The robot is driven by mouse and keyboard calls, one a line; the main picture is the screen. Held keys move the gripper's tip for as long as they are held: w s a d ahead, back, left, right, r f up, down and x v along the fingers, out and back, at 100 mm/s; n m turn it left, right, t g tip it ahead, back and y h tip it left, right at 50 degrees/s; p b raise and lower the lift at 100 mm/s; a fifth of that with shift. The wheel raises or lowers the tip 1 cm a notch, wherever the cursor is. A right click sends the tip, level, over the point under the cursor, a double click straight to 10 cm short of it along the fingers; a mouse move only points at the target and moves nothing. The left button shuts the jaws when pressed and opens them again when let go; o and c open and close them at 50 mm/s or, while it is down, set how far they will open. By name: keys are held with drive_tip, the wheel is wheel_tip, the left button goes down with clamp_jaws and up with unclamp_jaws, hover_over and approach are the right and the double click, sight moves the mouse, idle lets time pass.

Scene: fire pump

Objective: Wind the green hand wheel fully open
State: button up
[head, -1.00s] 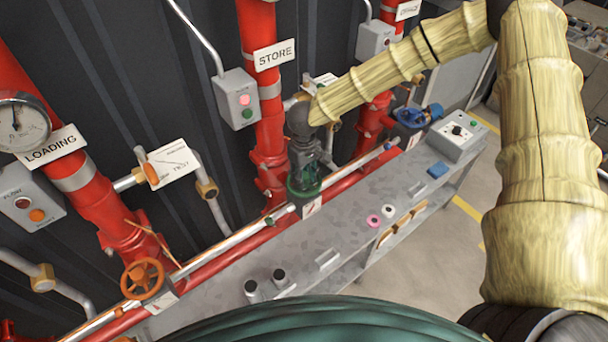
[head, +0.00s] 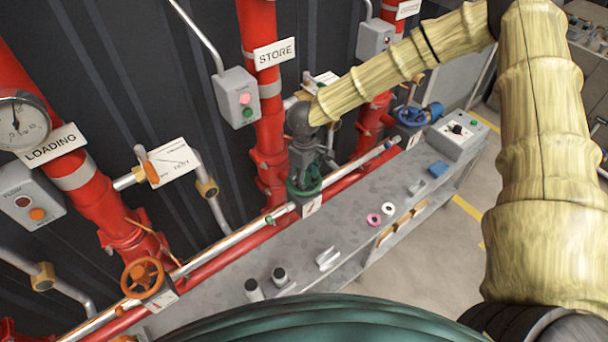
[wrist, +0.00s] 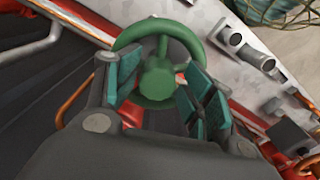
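The green hand wheel (head: 306,190) sits on the red pipe run below the STORE sign, partly hidden behind my gripper (head: 304,168) in the head view. In the wrist view the wheel's round rim and hub (wrist: 157,82) face the camera. My gripper (wrist: 162,72) points down at the wheel, with its teal finger pads on either side of the hub. The fingers are spread, with a gap between them and the hub. Whether a finger touches a spoke or the rim is unclear.
An orange hand wheel (head: 143,278) is at the lower left and a blue one (head: 410,117) at the right. The red STORE pipe (head: 268,120) rises close behind my gripper. A grey bench (head: 345,240) with small parts runs alongside.

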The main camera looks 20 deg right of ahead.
drive_tip(key=shift+d, duration=0.1)
idle(0.3)
drive_tip(key=shift+m, duration=0.4)
drive_tip(key=m, duration=0.6)
drive_tip(key=shift+w+r+m, duration=0.1)
drive_tip(key=shift+w+m, duration=0.05)
drive_tip(key=shift+m, duration=0.15)
drive_tip(key=m, duration=1.6)
drive_tip(key=shift+w+m, duration=0.1)
drive_tip(key=shift+m, duration=0.3)
